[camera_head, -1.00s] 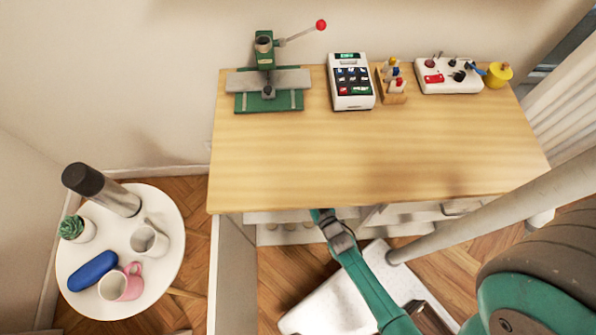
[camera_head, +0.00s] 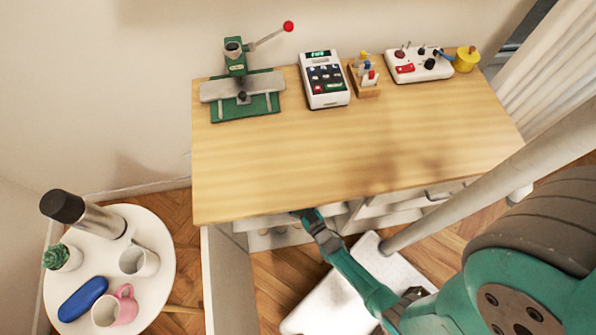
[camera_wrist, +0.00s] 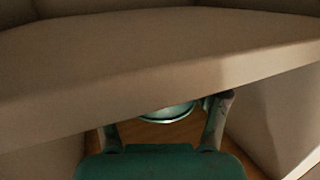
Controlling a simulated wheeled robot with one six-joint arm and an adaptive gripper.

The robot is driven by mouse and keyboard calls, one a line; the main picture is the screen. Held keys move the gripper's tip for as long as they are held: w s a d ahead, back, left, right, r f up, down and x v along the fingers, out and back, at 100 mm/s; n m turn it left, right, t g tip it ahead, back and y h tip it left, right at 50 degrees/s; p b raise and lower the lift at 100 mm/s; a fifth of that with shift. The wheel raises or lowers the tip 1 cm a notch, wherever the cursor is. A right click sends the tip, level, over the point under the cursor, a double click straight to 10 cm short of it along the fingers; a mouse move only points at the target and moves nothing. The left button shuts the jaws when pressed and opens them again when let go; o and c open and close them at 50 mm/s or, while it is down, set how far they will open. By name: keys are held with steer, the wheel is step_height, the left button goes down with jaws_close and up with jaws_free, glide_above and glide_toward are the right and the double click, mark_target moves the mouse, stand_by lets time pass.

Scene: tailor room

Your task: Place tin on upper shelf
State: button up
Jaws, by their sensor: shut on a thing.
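My gripper (camera_wrist: 166,116) is shut on a round thing, taken to be the tin (camera_wrist: 168,112). In the wrist view only a pale green rim or lid of it shows between the two fingers. A broad grey-brown board (camera_wrist: 150,62) crosses the wrist view and hides the rest; I cannot tell which shelf it is. In the head view my gripper reaches under the table's front edge, its tip partly hidden, and the tin does not show. White shelving (camera_head: 268,240) is partly visible below the table top.
The wooden table (camera_head: 340,160) carries a green press (camera_head: 240,85), a white keypad device (camera_head: 325,80), a small wooden stand (camera_head: 365,77) and a white control box (camera_head: 420,66). A round side table (camera_head: 150,215) with mugs and a flask stands at left. A white panel (camera_head: 215,285) stands beside my gripper.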

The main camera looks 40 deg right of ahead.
steer(key=shift+f, duration=0.4)
steer(key=shift+f, duration=0.1)
steer(key=o, duration=1.2)
steer(key=shift+o, duration=0.2)
steer(key=s+a+r, duration=0.3)
steer(key=s+r, duration=0.2)
steer(key=s, duration=0.3)
steer(key=s+a+r, duration=0.2)
steer(key=s+r, duration=0.2)
steer(key=s, duration=0.4)
steer(key=s+a+r+y, duration=0.1)
steer(key=s+r, duration=0.1)
steer(key=r, duration=0.9)
steer(key=s+a+r+n+y, duration=0.1)
steer(key=s+r, duration=0.2)
steer(key=r, duration=0.8)
steer(key=s+a+r+n+g+y, duration=0.1)
steer(key=s+r, duration=0.2)
steer(key=r, duration=0.8)
steer(key=shift+s+a+r, duration=0.15)
steer(key=shift+a+r, duration=0.2)
